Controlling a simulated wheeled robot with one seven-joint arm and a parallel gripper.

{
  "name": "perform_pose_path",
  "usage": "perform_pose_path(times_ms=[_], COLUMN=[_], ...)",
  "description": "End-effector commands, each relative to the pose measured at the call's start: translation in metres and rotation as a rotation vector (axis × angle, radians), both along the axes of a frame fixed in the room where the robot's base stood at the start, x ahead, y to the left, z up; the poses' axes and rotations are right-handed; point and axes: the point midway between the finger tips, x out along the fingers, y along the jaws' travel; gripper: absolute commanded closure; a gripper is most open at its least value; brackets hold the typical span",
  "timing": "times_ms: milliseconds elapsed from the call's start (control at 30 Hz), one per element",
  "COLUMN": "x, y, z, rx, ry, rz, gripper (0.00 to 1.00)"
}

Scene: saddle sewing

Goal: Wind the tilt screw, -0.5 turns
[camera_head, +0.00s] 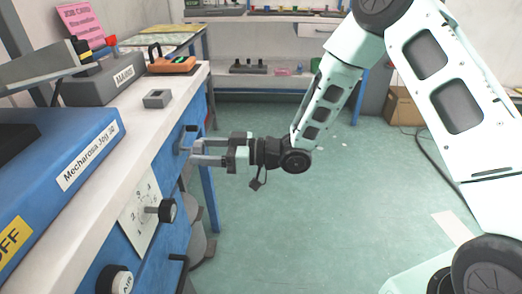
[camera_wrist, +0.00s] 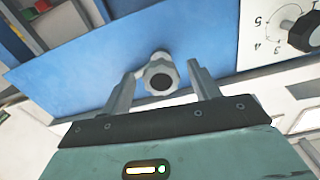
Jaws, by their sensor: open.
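A grey lobed knob with a dark round centre (camera_wrist: 160,76) sticks out from a blue panel (camera_wrist: 100,70) in the wrist view. It looks like the tilt screw, though no label on it can be read. My gripper (camera_wrist: 161,75) is open, with one finger on each side of the knob. I cannot tell whether either finger touches it. In the head view my gripper (camera_head: 195,151) reaches left to the blue front of the bench, and its fingertips are close to that front.
A black dial knob (camera_head: 167,210) stands on a white numbered plate nearer the camera; it also shows in the wrist view (camera_wrist: 304,33). Another knob (camera_head: 115,280) is nearer still. The white bench top (camera_head: 150,125) lies above.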

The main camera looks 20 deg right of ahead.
Motion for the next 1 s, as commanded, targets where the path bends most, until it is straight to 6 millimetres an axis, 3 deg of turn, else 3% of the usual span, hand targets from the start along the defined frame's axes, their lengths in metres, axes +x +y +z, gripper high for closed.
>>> perform_pose_path(times_ms=[400, 600, 800, 1000], x=[-0.032, -0.046, -0.053, -0.055], y=[-0.091, -0.127, -0.146, -0.15], z=[0.001, 0.001, 0.0, 0.0], rx=[-0.003, -0.001, -0.001, -0.001], ry=[0.003, 0.002, 0.003, 0.003], rz=[-0.006, -0.004, -0.002, -0.001], gripper=[0.39, 0.39, 0.39, 0.39])
